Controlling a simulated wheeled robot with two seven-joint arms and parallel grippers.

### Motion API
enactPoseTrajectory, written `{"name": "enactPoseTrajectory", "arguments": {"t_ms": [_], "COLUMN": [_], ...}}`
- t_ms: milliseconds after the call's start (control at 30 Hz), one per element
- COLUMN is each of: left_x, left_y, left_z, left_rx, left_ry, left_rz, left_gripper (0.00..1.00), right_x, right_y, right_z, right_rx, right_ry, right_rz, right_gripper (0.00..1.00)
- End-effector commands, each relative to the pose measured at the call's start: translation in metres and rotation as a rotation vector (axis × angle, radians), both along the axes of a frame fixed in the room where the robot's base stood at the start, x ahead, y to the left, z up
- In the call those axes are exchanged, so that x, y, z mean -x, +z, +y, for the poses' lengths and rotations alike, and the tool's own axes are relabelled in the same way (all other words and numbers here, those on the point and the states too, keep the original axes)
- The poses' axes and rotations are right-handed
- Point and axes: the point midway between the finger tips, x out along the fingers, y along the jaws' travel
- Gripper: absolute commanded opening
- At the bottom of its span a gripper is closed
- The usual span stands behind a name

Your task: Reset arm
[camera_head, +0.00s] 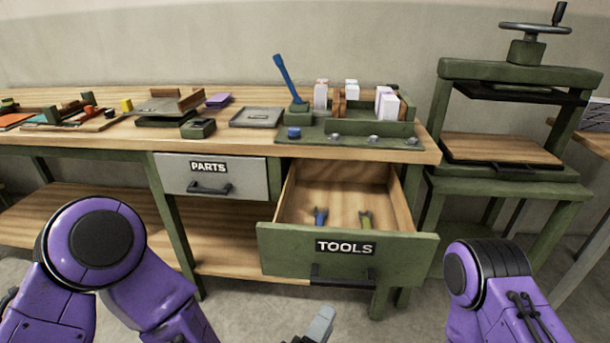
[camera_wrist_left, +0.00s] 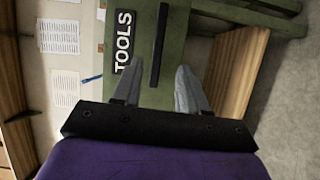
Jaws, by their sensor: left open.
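My left gripper (camera_wrist_left: 156,88) is open and empty in the left wrist view, its two grey fingers apart in front of the green tools drawer front (camera_wrist_left: 145,50). In the head view, part of my left gripper (camera_head: 318,326) shows at the bottom edge, below the drawer. The tools drawer (camera_head: 283,251) is pulled open. A blue-handled tool (camera_head: 320,216) and a yellow-green tool (camera_head: 366,220) lie inside it. My right arm shows at the lower right, but its gripper is out of view.
The parts drawer (camera_head: 235,170) is shut. The workbench top (camera_head: 100,138) holds trays, blocks and a blue-handled lever (camera_head: 289,78). A green press (camera_head: 515,70) stands at the right. Open floor shows in front of the bench.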

Motion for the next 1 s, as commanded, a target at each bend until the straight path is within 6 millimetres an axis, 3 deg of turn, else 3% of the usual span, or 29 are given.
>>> {"name": "enactPoseTrajectory", "arguments": {"t_ms": [67, 133, 233, 333, 400, 500, 600, 700, 1000], "left_x": [0.004, 0.004, 0.017, 0.048, 0.077, 0.120, 0.151, 0.170, 0.176], "left_y": [-0.014, -0.054, -0.112, -0.156, -0.174, -0.184, -0.181, -0.177, -0.181], "left_z": [-0.002, 0.023, 0.086, 0.161, 0.214, 0.279, 0.325, 0.345, 0.344], "left_rx": [-0.119, -0.351, -0.675, -0.929, -1.069, -1.210, -1.289, -1.326, -1.325], "left_ry": [-0.036, -0.044, -0.045, -0.051, -0.050, -0.036, 0.000, 0.009, -0.001], "left_rz": [0.007, 0.063, 0.230, 0.437, 0.589, 0.780, 0.902, 0.953, 0.964], "left_gripper": [0.43, 0.43, 0.43, 0.43, 0.43, 0.43, 0.43, 0.43, 0.43], "right_x": [0.000, 0.000, 0.000, 0.000, 0.000, 0.000, 0.000, 0.000, 0.000], "right_y": [0.000, 0.004, 0.022, 0.040, 0.053, 0.069, 0.081, 0.089, 0.088], "right_z": [0.000, 0.000, 0.000, 0.000, 0.000, 0.000, 0.000, 0.000, 0.000], "right_rx": [0.000, 0.000, 0.000, 0.000, 0.000, 0.000, 0.000, 0.000, 0.000], "right_ry": [0.000, 0.000, 0.000, 0.000, 0.000, 0.000, 0.000, 0.000, 0.000], "right_rz": [0.000, 0.000, 0.000, 0.000, 0.000, 0.000, 0.000, 0.000, 0.000], "right_gripper": [0.43, 0.43, 0.43, 0.43, 0.43, 0.43, 0.43, 0.43, 0.43]}}
